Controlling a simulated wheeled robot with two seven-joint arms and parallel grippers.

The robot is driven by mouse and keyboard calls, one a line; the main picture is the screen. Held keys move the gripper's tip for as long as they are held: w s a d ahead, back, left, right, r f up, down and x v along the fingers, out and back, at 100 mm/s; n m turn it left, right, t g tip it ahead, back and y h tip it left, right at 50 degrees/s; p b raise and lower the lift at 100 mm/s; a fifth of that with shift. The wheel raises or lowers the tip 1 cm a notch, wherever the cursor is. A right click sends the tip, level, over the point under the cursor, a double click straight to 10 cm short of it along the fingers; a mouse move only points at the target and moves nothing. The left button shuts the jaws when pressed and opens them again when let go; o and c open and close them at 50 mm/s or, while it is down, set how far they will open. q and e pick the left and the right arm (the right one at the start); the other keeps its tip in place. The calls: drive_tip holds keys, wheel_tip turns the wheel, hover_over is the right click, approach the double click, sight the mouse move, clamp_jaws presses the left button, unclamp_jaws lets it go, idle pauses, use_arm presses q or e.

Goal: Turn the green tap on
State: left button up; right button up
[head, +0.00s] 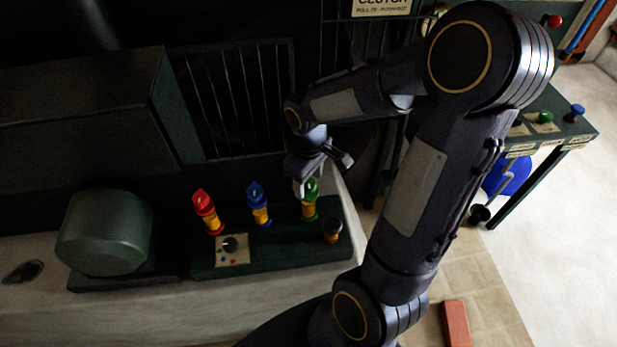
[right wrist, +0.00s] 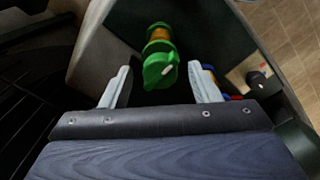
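The green tap (head: 311,187) stands on a dark green base (head: 280,257), with a green handle on a yellow and green body. It is the rightmost of three coloured taps in the head view. My right gripper (head: 312,185) is at the green tap, partly covering it from above. In the right wrist view the green tap (right wrist: 160,66) shows between and beyond the two open fingers of my right gripper (right wrist: 160,88). I cannot see either finger touching it. My left gripper is not in view.
A blue tap (head: 258,204) and a red tap (head: 207,211) stand left of the green one. A dark cylinder (head: 104,232) is at left. A side table (head: 572,128) with coloured buttons is at right.

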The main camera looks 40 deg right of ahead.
sight(308, 183)
wheel_tip(308, 183, up, 8)
drive_tip(key=shift+f, duration=0.1)
idle(0.5)
idle(0.4)
drive_tip(key=s+a+r+m+t+y, duration=0.3)
drive_tip(key=s+a+m+t, duration=0.2)
drive_tip(key=s+a, duration=0.4)
drive_tip(key=s, duration=0.3)
drive_tip(key=shift+a+t+y, duration=0.3)
drive_tip(key=shift+a+y, duration=0.05)
drive_tip(key=shift+y, duration=0.05)
